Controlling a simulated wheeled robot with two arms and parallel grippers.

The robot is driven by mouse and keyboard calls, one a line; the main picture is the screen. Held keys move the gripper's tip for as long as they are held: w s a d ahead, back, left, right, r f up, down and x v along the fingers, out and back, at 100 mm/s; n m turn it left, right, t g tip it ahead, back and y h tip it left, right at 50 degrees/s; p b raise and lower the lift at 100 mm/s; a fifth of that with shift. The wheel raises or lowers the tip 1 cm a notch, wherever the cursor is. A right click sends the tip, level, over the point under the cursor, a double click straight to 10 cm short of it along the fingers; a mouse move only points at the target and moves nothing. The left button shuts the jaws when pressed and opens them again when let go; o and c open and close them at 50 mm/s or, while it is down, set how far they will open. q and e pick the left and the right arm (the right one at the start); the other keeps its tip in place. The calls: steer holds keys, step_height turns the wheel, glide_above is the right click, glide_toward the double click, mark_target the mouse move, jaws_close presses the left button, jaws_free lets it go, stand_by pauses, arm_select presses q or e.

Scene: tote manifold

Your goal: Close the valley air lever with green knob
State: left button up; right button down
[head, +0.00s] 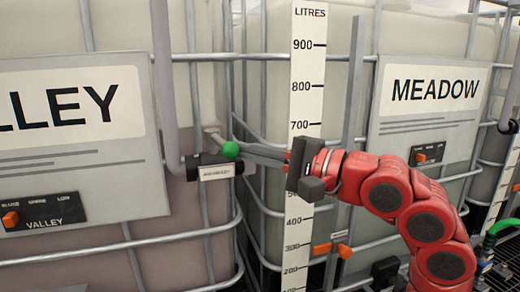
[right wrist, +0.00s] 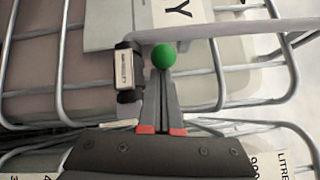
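The green knob (head: 230,150) sits at the end of the valley air lever, beside a dark valve body with a white label (head: 213,172) on the valley tote's pipe. The knob also shows in the right wrist view (right wrist: 164,56), just beyond my fingertips, with the valve body (right wrist: 128,68) to its left. My right gripper (head: 241,148) reaches in from the right, its fingertips close to the knob. Its fingers look closed together with nothing visible between them; I cannot tell whether they touch the knob. The lever's stem is mostly hidden. My left gripper is not in view.
The valley sign (head: 70,150) and a small panel with an orange switch (head: 40,213) are at the left. A litres scale (head: 305,90) stands behind my right gripper, and the meadow sign (head: 432,95) is at the right. Metal cage bars surround the totes.

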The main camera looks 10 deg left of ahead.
steer(key=shift+s+a, duration=0.55)
steer(key=shift+s, duration=0.1)
steer(key=shift+s+f, duration=0.1)
steer(key=shift+s, duration=0.05)
